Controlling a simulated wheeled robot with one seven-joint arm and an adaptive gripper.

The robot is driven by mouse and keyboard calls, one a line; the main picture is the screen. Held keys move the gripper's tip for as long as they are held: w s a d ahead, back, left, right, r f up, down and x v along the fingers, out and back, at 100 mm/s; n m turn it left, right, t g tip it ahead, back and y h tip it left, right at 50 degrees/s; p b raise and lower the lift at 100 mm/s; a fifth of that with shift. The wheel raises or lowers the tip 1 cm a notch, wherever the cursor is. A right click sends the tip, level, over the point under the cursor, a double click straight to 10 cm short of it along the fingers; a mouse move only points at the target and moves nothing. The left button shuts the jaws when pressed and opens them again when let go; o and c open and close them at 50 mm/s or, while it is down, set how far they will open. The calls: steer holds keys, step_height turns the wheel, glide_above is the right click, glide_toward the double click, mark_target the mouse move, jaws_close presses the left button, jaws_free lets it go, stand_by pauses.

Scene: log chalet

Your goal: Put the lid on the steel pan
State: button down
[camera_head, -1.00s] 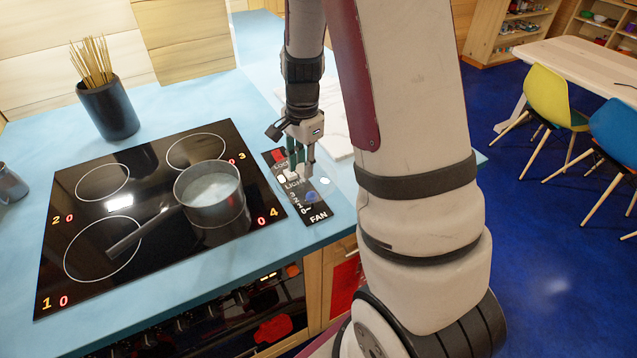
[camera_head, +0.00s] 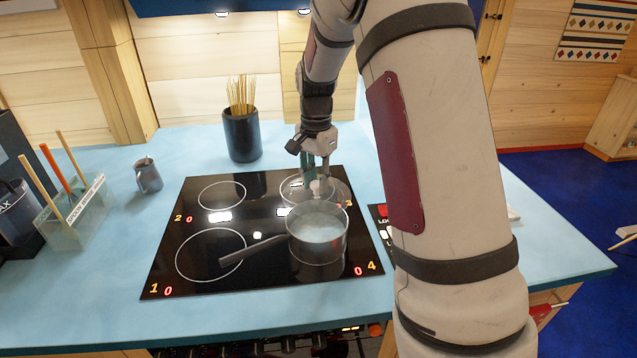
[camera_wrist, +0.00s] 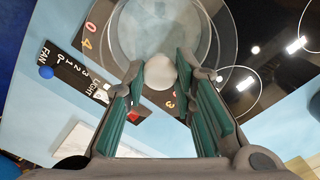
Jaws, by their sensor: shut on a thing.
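The steel pan (camera_head: 306,250) stands on the front right ring of the black hob, with its dark handle pointing left. It looks uncovered in the head view, with pale contents showing. My gripper (camera_head: 318,180) is shut on the pale knob of the clear glass lid (camera_head: 341,190), and the lid is level or nearly so. The lid is behind the pan in the head view, overlapping its back rim in the picture. In the wrist view my gripper (camera_wrist: 160,70) has the knob between its green pads, and the pan shows through the lid (camera_wrist: 222,45). The gap between lid and pan is unclear.
The black hob (camera_head: 185,265) lies on the blue counter (camera_head: 80,290). A dark pot of thin sticks (camera_head: 242,135) stands behind it. A grey mug (camera_head: 148,177) and a clear holder with utensils (camera_head: 75,220) stand to the left. The control panel (camera_wrist: 75,75) is beside the hob.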

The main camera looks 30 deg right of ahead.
mark_target(317, 196)
steer(key=shift+f+b, duration=0.85)
steer(key=shift+f, duration=2.65)
steer(key=shift+f, duration=0.3)
steer(key=c, duration=0.8)
jaws_free()
steer(key=shift+o, duration=0.2)
steer(key=shift+r, duration=0.1)
steer(key=shift+r+p, duration=0.85)
steer(key=shift+r, duration=2.55)
